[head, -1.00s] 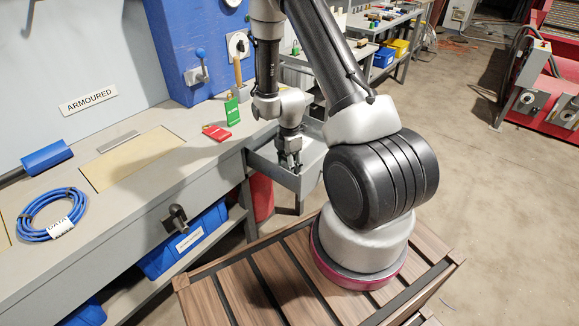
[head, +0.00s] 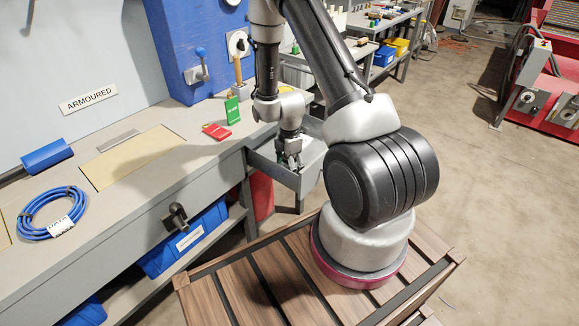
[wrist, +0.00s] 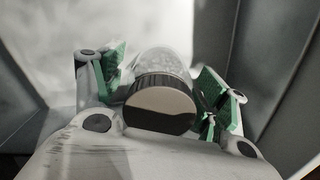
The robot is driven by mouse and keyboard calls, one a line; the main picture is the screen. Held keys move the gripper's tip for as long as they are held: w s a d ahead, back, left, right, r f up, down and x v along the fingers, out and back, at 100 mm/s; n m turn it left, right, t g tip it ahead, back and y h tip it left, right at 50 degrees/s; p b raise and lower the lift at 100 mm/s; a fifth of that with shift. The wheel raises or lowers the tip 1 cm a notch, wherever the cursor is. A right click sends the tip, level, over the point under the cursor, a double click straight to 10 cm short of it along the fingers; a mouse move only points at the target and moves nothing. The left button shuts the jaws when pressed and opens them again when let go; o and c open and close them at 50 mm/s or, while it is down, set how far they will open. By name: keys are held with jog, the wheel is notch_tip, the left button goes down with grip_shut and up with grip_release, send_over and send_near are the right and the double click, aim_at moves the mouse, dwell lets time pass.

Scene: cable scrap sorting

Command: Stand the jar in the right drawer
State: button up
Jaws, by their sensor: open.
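The jar is a clear glass body (wrist: 165,63) with a dark lid (wrist: 160,105), seen in the wrist view inside the right drawer. Its lid faces my wrist camera. Its base is hidden, so I cannot tell for sure whether it rests on the drawer floor. My gripper (wrist: 163,88) is open, with a green-padded finger on each side of the jar and gaps between pads and jar. In the head view my gripper (head: 289,160) reaches down into the pulled-out grey drawer (head: 311,174); the jar is hard to make out there.
The drawer's walls (wrist: 287,60) stand close around my gripper. A blue bin (head: 184,245) sits below the bench.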

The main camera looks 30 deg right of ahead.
notch_tip(320, 180, up, 12)
jog(key=shift+f, duration=0.1)
notch_tip(320, 180, up, 14)
jog(key=s+a+m+t, duration=0.1)
jog(key=s+m, duration=0.2)
jog(key=m, duration=0.2)
jog(key=s+a+r+m+t, duration=0.2)
jog(key=s+r+m+t, duration=0.1)
jog(key=s+r+m, duration=0.9)
jog(key=s+r, duration=0.5)
jog(key=s, duration=0.3)
jog(key=shift+a+r, duration=0.2)
jog(key=shift+a, duration=0.15)
jog(key=shift+w, duration=0.1)
